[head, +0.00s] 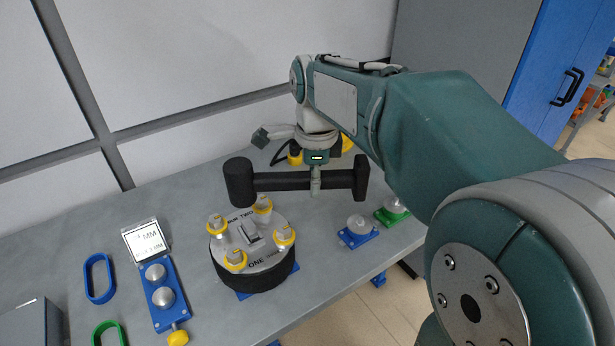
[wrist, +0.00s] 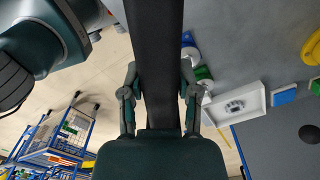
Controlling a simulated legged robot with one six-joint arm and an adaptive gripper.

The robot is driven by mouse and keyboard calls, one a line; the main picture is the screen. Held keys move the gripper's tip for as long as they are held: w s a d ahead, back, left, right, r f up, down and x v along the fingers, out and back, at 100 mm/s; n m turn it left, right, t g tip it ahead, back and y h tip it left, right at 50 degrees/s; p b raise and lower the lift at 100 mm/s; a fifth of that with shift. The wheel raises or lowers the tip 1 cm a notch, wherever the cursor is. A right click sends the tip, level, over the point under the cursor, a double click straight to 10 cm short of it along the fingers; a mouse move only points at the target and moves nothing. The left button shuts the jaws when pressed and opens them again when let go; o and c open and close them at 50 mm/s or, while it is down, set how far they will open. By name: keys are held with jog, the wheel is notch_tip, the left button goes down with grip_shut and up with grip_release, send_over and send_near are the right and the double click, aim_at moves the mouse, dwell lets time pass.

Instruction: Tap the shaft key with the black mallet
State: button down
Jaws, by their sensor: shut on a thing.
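The black mallet (head: 270,181) is held level above the table in the head view, with its thick head (head: 239,182) at the left and a wider end (head: 361,178) at the right. My gripper (head: 315,182) is shut on its handle. In the wrist view the fingers of my gripper (wrist: 158,95) lie on either side of the black mallet (wrist: 156,50). The shaft key (head: 250,233) appears as a small grey block on top of the round hub (head: 262,259), below the mallet head. The head is apart from it.
Several yellow-ringed grey posts (head: 284,237) stand around the key on the hub. A blue plate with silver domes (head: 160,297) and a white sign (head: 146,240) are to the left. Blue (head: 358,236) and green (head: 392,214) bases with grey knobs are to the right. A wall stands behind.

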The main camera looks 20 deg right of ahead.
jog(key=shift+s, duration=0.1)
jog(key=shift+a+f, duration=0.1)
jog(key=shift+f, duration=1.45)
dwell(0.4)
jog(key=shift+f, duration=0.1)
dwell(0.9)
jog(key=shift+f, duration=0.1)
dwell(0.4)
